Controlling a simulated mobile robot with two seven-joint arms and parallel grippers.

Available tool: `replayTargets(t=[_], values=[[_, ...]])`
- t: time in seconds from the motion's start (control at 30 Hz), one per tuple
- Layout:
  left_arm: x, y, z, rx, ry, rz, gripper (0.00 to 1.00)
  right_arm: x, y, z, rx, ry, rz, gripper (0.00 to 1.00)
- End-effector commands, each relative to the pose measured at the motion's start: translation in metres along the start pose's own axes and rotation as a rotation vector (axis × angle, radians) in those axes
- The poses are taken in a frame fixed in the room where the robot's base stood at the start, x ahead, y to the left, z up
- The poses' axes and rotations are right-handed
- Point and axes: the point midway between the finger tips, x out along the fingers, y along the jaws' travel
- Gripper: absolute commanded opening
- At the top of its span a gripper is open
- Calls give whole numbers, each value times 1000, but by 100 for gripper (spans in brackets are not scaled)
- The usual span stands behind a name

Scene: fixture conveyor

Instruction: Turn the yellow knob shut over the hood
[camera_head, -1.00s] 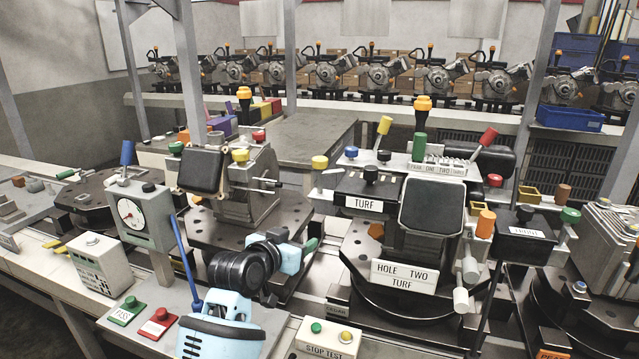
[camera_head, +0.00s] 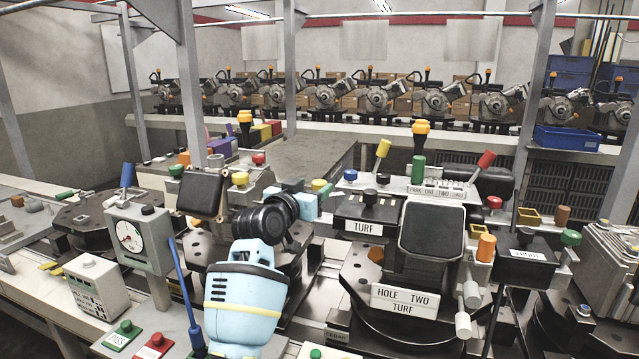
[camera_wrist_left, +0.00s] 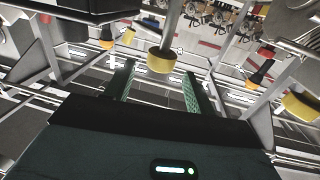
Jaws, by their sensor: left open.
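A yellow knob (camera_head: 319,185) stands at the left end of the middle machine marked TURF, partly behind my left gripper (camera_head: 322,202). In the left wrist view a yellow knob (camera_wrist_left: 160,62) on a grey stem lies ahead of and roughly between the two green-padded fingers of the left gripper (camera_wrist_left: 160,88). The fingers are apart with nothing held; contact with the knob cannot be made out. Another yellow knob (camera_head: 240,179) is on the machine to the left. The black hood-like cover (camera_head: 431,230) is on the middle machine. My right gripper is not in view.
A blue knob (camera_head: 350,175), a yellow-topped lever (camera_head: 382,150) and a green post (camera_head: 418,168) crowd the middle machine. A gauge box (camera_head: 140,240) stands at left. Grey posts (camera_head: 290,85) rise behind. A bare grey tabletop (camera_head: 310,150) lies farther back.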

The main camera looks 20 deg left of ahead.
Motion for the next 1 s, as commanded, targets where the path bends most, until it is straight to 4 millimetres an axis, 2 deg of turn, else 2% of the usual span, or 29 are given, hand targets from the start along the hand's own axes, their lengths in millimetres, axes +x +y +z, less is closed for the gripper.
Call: replayTargets(t=[0.13, 0.4, 0.83, 0.87, 1.0], values=[[19, 1, 0, -2, -1, 1, 55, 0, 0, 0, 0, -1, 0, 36], [38, 0, -1, 0, 0, 1, 55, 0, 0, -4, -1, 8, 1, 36], [43, 0, 0, 0, 0, 0, 55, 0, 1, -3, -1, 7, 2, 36], [43, 0, 0, 0, 0, 0, 54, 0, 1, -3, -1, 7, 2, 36], [43, 0, 0, 0, 0, 0, 35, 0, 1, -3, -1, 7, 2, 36]])
